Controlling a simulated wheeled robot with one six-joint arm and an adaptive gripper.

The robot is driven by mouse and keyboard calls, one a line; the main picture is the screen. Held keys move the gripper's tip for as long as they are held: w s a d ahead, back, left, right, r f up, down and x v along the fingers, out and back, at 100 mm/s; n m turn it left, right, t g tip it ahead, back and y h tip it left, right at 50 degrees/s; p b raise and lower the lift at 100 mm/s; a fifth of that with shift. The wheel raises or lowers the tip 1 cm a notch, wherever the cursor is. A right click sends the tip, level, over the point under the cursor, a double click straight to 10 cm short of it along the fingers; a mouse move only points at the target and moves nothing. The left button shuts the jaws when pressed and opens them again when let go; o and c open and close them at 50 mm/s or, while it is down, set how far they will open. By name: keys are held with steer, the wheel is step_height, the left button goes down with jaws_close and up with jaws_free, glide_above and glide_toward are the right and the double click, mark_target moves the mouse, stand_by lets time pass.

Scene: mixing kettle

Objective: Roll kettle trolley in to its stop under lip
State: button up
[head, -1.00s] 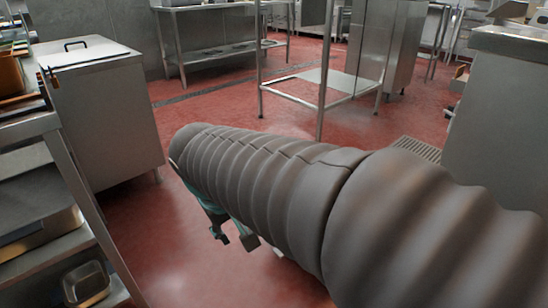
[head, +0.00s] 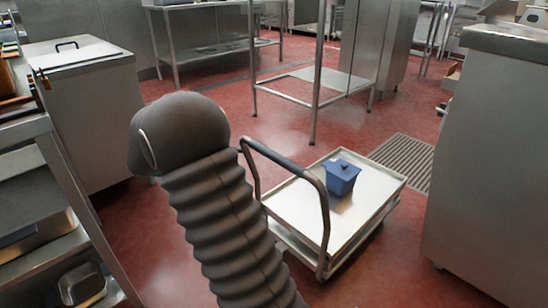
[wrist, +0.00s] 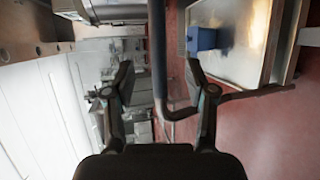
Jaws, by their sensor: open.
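The trolley (head: 296,206) is a low steel cart with a flat, rimmed top and a dark push handle (head: 283,158) at its near left end. A small blue lidded container (head: 341,177) stands on its top. In the wrist view, the trolley top (wrist: 232,62) and blue container (wrist: 203,39) are at the upper right. My gripper (wrist: 161,80) is open. The handle bar (wrist: 158,60) runs between its fingers in that view; I cannot tell how deep it sits or whether they touch. My gripper is hidden in the head view. I cannot identify the kettle lip.
A floor drain grate (head: 404,162) lies just beyond the trolley. A steel cabinet (head: 492,165) stands close on the right. An open-frame steel stand (head: 317,82) is behind. A lidded steel chest (head: 85,110) and shelving (head: 40,200) are on the left. Red floor is open between.

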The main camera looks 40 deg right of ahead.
mark_target(271, 158)
steer(key=shift+h, duration=0.3)
steer(key=x, duration=1.3)
steer(key=shift+w+d+f+p, duration=0.2)
steer(key=shift+w+d+p, duration=0.15)
steer(key=shift+d, duration=0.1)
jaws_close()
steer(key=shift+a, duration=0.15)
